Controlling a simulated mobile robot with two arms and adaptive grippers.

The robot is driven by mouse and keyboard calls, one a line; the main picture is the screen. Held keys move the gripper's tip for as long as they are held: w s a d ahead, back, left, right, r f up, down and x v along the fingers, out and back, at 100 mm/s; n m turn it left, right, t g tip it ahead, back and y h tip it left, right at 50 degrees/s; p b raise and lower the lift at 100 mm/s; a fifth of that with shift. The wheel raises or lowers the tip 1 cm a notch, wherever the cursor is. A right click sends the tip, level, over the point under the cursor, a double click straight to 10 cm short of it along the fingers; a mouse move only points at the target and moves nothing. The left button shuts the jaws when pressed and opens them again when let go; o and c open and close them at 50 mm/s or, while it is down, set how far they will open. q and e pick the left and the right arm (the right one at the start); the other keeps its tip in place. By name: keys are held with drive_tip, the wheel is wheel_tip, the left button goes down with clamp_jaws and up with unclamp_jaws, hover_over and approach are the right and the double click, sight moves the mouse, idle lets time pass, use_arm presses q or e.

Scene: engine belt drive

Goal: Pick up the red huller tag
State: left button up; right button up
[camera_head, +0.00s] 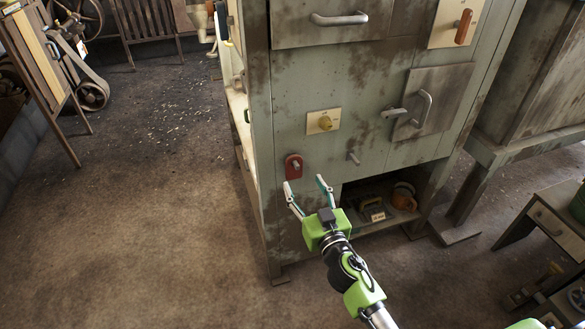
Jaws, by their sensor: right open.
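A small red tag (292,172) hangs on the grey-green front of the cabinet, low on its left side. It has a rounded top with a pale peg or hole near it; I cannot read any marking. My right gripper (305,183) is open and empty, its fingers pointing up the picture. Its left fingertip is just below the tag in the picture; I cannot tell how far in front of the cabinet it is. My left gripper is not in view.
An open lower shelf holds an orange-brown round thing (404,196) and a labelled item (374,212).

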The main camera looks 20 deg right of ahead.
sight(294, 167)
drive_tip(key=w, duration=0.6)
drive_tip(key=shift+w+a+r, duration=0.15)
drive_tip(key=shift+w+r, duration=0.1)
drive_tip(key=shift+w, duration=0.45)
drive_tip(key=c, duration=1)
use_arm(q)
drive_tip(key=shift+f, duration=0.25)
